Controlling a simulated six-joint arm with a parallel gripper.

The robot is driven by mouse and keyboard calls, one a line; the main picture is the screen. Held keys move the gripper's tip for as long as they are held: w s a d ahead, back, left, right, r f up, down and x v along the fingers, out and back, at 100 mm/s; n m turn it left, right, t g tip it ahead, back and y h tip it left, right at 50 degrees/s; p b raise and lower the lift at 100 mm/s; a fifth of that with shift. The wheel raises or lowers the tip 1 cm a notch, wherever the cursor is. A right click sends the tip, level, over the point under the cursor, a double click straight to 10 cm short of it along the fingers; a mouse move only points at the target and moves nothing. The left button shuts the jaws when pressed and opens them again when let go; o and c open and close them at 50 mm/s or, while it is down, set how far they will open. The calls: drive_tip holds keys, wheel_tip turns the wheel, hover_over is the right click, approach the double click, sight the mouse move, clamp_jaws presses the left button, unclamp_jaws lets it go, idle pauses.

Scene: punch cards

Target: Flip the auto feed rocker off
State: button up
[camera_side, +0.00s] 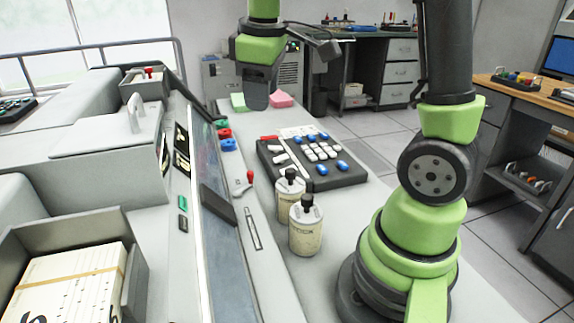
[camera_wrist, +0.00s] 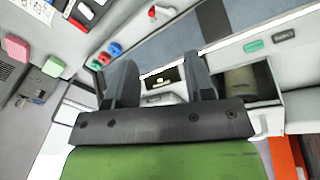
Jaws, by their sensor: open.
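My gripper (camera_side: 257,97) hangs above the far end of the machine's counter in the side view. In the wrist view its two fingers stand apart, and my gripper (camera_wrist: 160,73) is open and empty. A dark plate with a pale insert (camera_wrist: 161,80) shows between the fingers; its distance from them is unclear. Black plates (camera_side: 181,137) sit on the machine's sloped front in the side view. A green rocker-like piece (camera_side: 183,203) and a dark one below it (camera_side: 183,223) are on the same front. I cannot tell which part is the auto feed rocker.
A dark keypad (camera_side: 312,158) and two labelled bottles (camera_side: 305,228) stand on the counter. Red, green and blue buttons (camera_side: 224,134) and a red-tipped lever (camera_side: 243,184) line the panel. Green and pink pads (camera_side: 281,99) lie near my gripper. A card tray (camera_side: 130,285) is front left.

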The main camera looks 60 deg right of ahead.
drive_tip(key=w+d+f+n+g+h, duration=0.1)
drive_tip(key=w+d+f+n+g, duration=0.15)
drive_tip(key=d+f, duration=0.4)
drive_tip(key=w+d+f+n+g+h, duration=0.1)
drive_tip(key=w+d+f+n+g, duration=0.1)
drive_tip(key=d+f+n, duration=0.4)
drive_tip(key=s+f, duration=0.1)
drive_tip(key=f, duration=0.2)
drive_tip(key=s+f+m, duration=0.1)
drive_tip(key=f, duration=0.2)
drive_tip(key=d+f+m, duration=0.1)
drive_tip(key=f, duration=0.2)
drive_tip(key=shift+s+d+f+m, duration=0.1)
drive_tip(key=shift+s+f+m, duration=0.15)
drive_tip(key=shift+s+f, duration=0.15)
drive_tip(key=shift+c, duration=0.2)
